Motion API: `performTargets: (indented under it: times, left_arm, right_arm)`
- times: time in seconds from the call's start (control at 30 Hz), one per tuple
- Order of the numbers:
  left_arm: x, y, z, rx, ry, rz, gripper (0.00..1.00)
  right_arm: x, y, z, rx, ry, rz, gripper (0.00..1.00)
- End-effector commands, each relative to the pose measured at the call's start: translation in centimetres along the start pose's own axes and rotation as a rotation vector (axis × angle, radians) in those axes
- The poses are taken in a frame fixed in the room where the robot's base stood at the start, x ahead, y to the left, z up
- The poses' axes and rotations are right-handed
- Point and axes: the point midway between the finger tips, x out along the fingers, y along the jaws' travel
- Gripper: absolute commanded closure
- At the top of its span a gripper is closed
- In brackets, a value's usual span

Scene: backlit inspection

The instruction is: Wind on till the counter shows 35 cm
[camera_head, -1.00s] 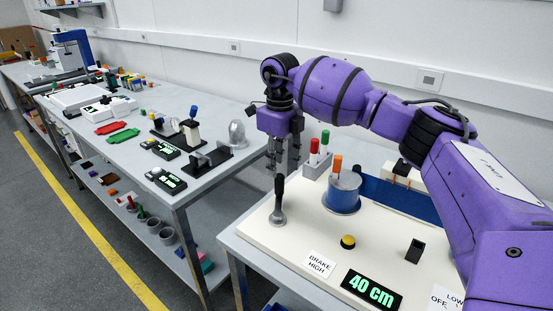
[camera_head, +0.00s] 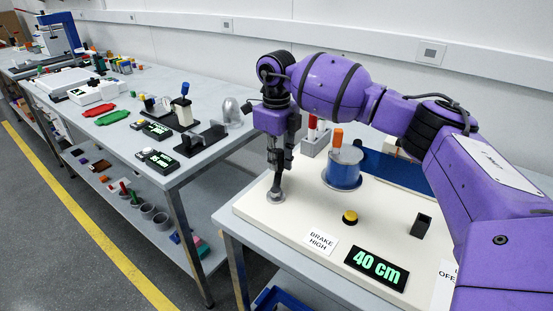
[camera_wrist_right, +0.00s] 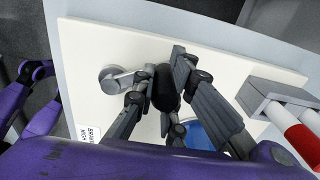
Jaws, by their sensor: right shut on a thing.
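The counter (camera_head: 376,268) at the board's front reads 40 cm in green. My right gripper (camera_head: 278,172) points down over the crank at the board's left and is shut on its dark handle (camera_wrist_right: 165,88). The crank's grey hub (camera_wrist_right: 116,79) shows beside the fingers (camera_wrist_right: 158,82) in the wrist view. The crank's lower part (camera_head: 277,193) shows below the fingers in the head view. My left gripper is not in view.
A yellow button (camera_head: 350,217), a black upright block (camera_head: 421,225) and a "BRAKE HIGH" label (camera_head: 321,240) are on the cream board (camera_head: 300,215). A grey holder (camera_head: 314,143) with markers stands behind the gripper. Another bench (camera_head: 190,175) with devices stands at left.

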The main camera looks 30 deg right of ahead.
Motion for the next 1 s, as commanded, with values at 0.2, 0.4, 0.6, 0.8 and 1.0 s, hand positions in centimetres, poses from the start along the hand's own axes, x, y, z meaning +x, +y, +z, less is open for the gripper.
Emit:
performTargets:
  times: [0.2,0.4,0.6,0.8,1.0]
  left_arm:
    - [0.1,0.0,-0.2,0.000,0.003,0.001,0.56]
    - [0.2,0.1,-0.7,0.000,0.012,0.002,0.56]
    - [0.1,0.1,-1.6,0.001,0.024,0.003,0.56]
    - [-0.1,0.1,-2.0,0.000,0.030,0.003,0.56]
    - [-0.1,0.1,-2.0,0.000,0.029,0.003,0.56]
  right_arm:
    - [-0.5,-0.6,0.1,0.008,-0.011,-0.012,1.00]
    - [-0.6,-0.5,0.3,0.009,-0.013,-0.012,1.00]
    - [-0.8,0.6,1.6,0.007,-0.017,-0.012,1.00]
    - [-0.8,1.4,2.7,0.009,-0.018,-0.011,1.00]
    - [-0.8,1.5,2.7,0.008,-0.020,-0.011,0.88]
